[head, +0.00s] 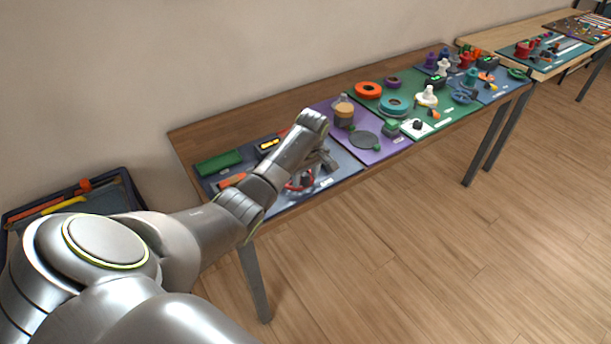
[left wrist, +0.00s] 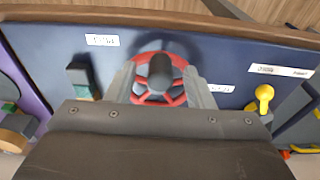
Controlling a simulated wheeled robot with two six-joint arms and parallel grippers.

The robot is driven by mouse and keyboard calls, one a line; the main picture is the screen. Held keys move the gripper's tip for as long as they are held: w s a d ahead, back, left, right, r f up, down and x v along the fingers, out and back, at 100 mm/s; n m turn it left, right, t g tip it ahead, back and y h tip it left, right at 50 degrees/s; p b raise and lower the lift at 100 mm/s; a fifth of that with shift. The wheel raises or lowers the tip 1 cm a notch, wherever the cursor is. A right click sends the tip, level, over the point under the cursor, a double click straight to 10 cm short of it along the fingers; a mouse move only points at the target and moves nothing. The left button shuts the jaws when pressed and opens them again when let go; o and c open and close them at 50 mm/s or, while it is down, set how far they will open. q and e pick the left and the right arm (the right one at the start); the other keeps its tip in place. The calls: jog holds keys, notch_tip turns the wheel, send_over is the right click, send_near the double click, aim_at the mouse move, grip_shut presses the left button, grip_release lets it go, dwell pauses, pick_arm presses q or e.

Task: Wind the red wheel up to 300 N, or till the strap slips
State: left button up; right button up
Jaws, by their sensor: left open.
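The red wheel (left wrist: 143,97) is in the left wrist view, with spokes and a dark round knob (left wrist: 160,70) standing towards the camera. In the head view the red wheel (head: 293,186) shows only in part, behind my left arm and hand. My left gripper (head: 320,164) is open over the wheel, with one finger on each side of the knob. I cannot tell if the fingers touch the wheel. A small dark box with a lit yellow readout (head: 268,145) stands behind; its figures are too small to read. I cannot make out the strap. My right gripper is not in view.
The wheel is on a dark blue board (left wrist: 60,45) near the table's front edge. A yellow knob (left wrist: 264,93) and a dark block (left wrist: 80,74) stand on either side. A green block (head: 218,163) lies behind left. A purple board (head: 370,157) with several parts adjoins right.

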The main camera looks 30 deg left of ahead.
pick_arm(q)
jog(key=shift+f, duration=0.25)
grip_shut()
dwell(0.4)
